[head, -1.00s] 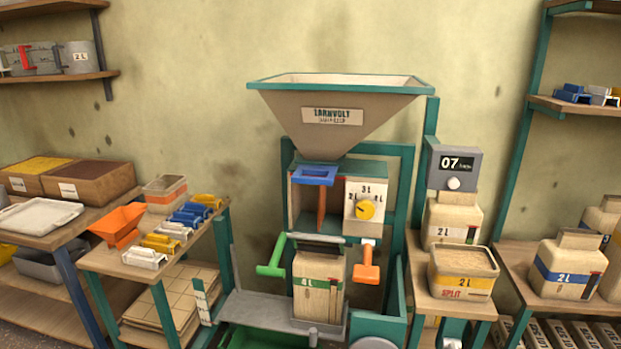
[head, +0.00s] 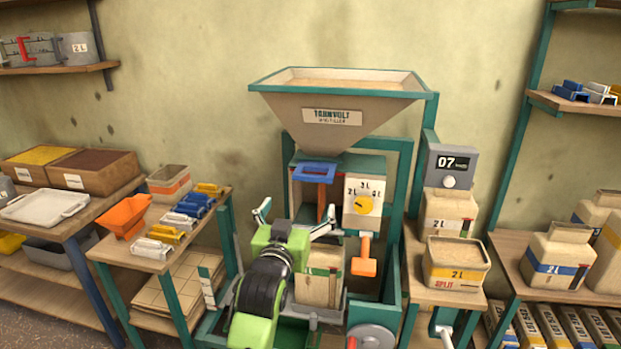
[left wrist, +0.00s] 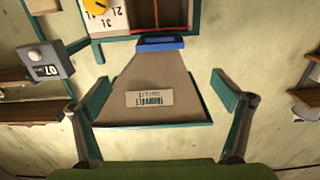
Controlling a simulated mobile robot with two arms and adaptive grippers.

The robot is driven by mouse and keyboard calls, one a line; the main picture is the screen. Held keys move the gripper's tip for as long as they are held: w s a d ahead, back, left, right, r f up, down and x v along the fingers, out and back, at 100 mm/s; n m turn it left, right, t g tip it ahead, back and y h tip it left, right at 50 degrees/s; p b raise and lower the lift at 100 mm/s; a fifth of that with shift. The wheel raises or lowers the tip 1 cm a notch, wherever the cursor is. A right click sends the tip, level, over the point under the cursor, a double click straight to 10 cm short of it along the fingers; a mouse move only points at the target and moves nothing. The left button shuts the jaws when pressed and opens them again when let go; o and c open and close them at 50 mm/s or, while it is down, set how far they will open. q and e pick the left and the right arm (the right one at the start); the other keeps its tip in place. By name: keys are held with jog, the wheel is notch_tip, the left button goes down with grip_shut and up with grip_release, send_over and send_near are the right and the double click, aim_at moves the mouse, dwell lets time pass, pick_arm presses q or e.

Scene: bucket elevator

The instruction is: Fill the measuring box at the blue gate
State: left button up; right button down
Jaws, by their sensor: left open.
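The blue gate (head: 316,172) sits under the hopper (head: 338,118) labelled TARNVOLT, with a dark orange-brown strip below it. It also shows in the left wrist view (left wrist: 160,43). A tan box (head: 318,285) stands under the machine, partly hidden by my left arm. My left gripper (head: 294,217) is open and empty, in front of the machine, lower than the gate, fingers pointing up. In the left wrist view its two fingers (left wrist: 162,95) are spread with the hopper seen between them. A yellow dial (head: 362,205) with litre marks is right of the gate. My right gripper is out of view.
An orange handle (head: 365,258) hangs right of the tan box. A left bench holds an orange funnel-like piece (head: 124,216), a banded box (head: 168,185) and small coloured parts.

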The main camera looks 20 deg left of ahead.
aim_at(312, 179)
pick_arm(q)
jog(key=p+x, duration=0.2)
jog(key=x, duration=1.1)
jog(key=shift+w+a+f+p, duration=0.1)
jog(key=shift+w+a+p, duration=0.05)
jog(key=shift+w+p, duration=0.15)
